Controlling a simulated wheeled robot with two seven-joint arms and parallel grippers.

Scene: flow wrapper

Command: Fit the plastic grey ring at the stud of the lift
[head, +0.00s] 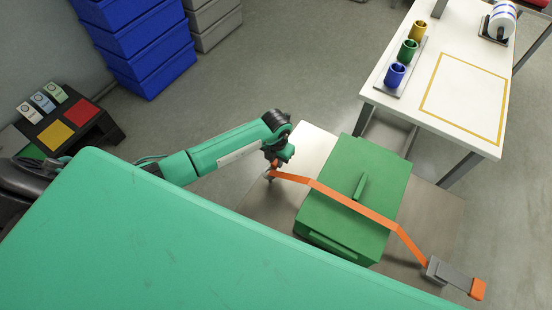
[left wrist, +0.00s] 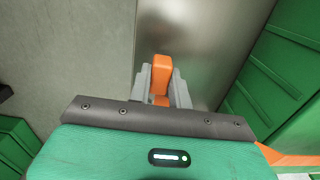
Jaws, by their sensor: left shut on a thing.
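My left gripper (head: 272,174) reaches down at the left side of a green box-shaped unit (head: 338,225). In the left wrist view its grey fingers (left wrist: 161,88) are shut on an upright orange piece (left wrist: 162,72). In the head view an orange strap (head: 345,200) starts close by this gripper and runs across the top of the green unit to a grey bracket with an orange end (head: 450,275) at the lower right. I cannot pick out a grey plastic ring or a stud with certainty in either view. My right gripper is not in view.
The green unit stands on a bare metal plate (head: 440,205). A white table (head: 440,125) with blue, green and yellow cups (head: 408,50) is at the upper right. Blue crates (head: 140,45) are stacked at the upper left. Open floor (head: 290,60) lies between.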

